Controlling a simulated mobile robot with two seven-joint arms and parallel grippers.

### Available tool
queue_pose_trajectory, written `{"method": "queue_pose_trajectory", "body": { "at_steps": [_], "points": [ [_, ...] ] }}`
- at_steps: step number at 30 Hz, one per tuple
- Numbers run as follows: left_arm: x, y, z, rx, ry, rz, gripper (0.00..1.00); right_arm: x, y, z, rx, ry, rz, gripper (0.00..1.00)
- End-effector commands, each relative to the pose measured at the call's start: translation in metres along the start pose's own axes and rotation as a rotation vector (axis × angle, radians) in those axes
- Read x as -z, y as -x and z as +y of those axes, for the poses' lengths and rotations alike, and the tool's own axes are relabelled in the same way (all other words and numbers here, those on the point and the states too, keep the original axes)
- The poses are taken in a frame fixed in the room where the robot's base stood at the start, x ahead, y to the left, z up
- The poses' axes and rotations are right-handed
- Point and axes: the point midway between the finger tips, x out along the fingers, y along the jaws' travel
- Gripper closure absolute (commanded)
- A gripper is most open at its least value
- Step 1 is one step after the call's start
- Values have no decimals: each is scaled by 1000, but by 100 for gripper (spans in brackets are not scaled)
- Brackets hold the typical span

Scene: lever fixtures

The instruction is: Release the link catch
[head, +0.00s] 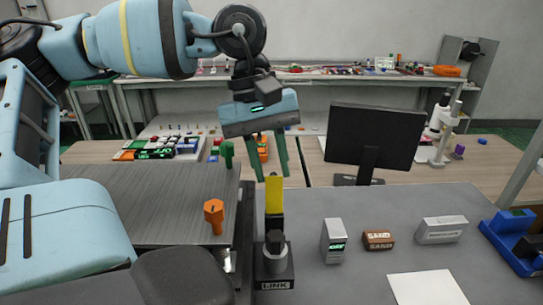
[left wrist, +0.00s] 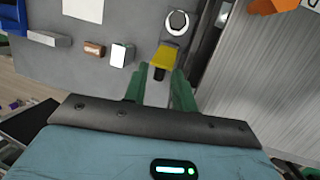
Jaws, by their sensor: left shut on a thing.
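The link catch (head: 274,254) is a dark lever fixture with a "LINK" label on its base and a grey round knob near its foot. Its yellow handle (head: 274,195) stands upright on top. My left gripper (head: 273,176) comes down from above with green fingers on either side of the yellow handle, and it is shut on the handle's upper end. In the left wrist view the yellow handle (left wrist: 166,57) lies between the fingertips, with the pale round knob (left wrist: 177,22) beyond it. My right gripper is not in view.
An orange knob (head: 214,213) stands on the grey ribbed surface to the left. A grey-white block (head: 333,241), a brown "SAND" block (head: 378,240), another pale block (head: 441,230) and a white sheet (head: 428,288) lie to the right. A monitor (head: 374,138) stands behind.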

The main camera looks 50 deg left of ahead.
Motion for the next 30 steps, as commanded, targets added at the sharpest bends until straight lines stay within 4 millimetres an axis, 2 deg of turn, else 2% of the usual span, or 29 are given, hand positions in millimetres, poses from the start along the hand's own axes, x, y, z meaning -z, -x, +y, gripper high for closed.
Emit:
{"method": "queue_pose_trajectory", "body": {
  "at_steps": [2,3,4,14,17,27,30],
  "points": [
    [4,-2,-1,4,5,7,96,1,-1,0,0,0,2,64],
    [4,-2,-1,4,5,7,70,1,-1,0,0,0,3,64],
    [4,-2,-1,4,5,8,67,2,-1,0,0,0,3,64],
    [2,2,0,1,2,6,66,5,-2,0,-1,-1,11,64],
    [3,12,0,-1,2,7,66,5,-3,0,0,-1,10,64],
    [5,62,0,1,4,7,66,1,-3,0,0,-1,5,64],
    [5,71,0,1,5,5,66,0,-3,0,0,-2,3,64]
  ]
}}
